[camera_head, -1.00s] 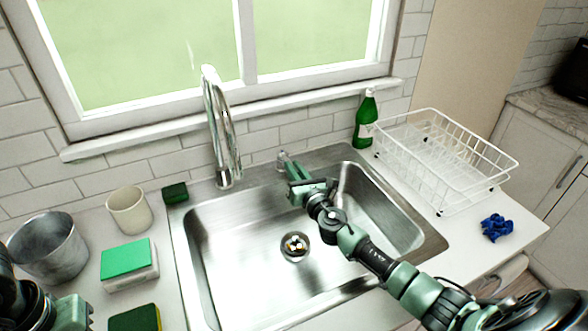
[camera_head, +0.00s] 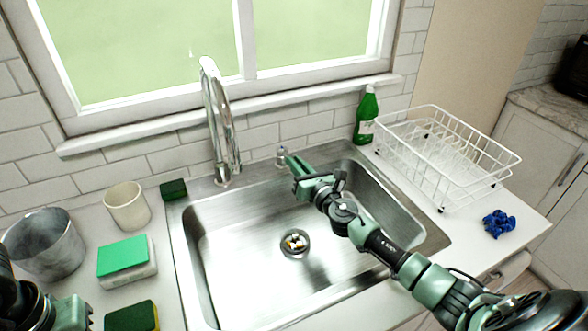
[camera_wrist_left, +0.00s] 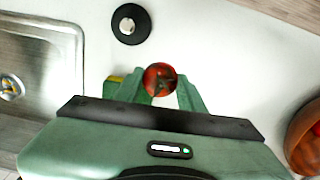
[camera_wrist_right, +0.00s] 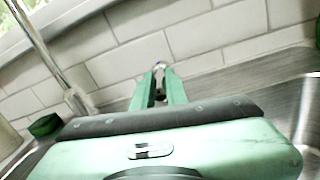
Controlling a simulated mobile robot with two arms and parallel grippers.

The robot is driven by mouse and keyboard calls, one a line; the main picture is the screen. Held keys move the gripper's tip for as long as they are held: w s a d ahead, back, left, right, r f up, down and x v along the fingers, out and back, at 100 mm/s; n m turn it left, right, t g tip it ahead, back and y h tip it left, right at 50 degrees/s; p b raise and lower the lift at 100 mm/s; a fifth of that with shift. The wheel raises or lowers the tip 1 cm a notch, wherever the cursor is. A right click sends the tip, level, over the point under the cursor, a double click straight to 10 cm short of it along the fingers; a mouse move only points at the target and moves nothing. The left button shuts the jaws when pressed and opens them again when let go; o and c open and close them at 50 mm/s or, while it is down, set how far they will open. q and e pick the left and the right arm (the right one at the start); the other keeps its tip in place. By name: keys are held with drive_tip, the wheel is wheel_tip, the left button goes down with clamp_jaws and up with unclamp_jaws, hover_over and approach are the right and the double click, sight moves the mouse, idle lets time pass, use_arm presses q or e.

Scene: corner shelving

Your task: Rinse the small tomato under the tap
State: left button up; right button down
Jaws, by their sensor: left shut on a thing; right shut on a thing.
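The small red tomato (camera_wrist_left: 160,78) is between the fingers of my left gripper (camera_wrist_left: 161,92), which is shut on it over the counter to the sink's right in the left wrist view. In the head view only part of my left arm shows at the lower left; the tomato is out of sight. The chrome tap (camera_head: 219,125) rises behind the sink (camera_head: 245,215); no water shows under it. My right gripper (camera_head: 289,160) is shut on the small tap handle (camera_head: 282,152) at the sink's back rim. The handle also shows between the fingertips in the right wrist view (camera_wrist_right: 159,68).
The sink basin is open below the tap.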

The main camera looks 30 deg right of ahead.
use_arm(q)
wheel_tip(320, 180, down, 3)
drive_tip(key=shift+b, duration=0.9)
drive_tip(key=shift+r, duration=0.1)
use_arm(e)
drive_tip(key=shift+d+n+y, duration=0.45)
drive_tip(key=shift+n+y, duration=0.15)
drive_tip(key=shift+y, duration=0.3)
drive_tip(key=c, duration=1.4)
unclamp_jaws()
drive_tip(key=shift+c, duration=0.2)
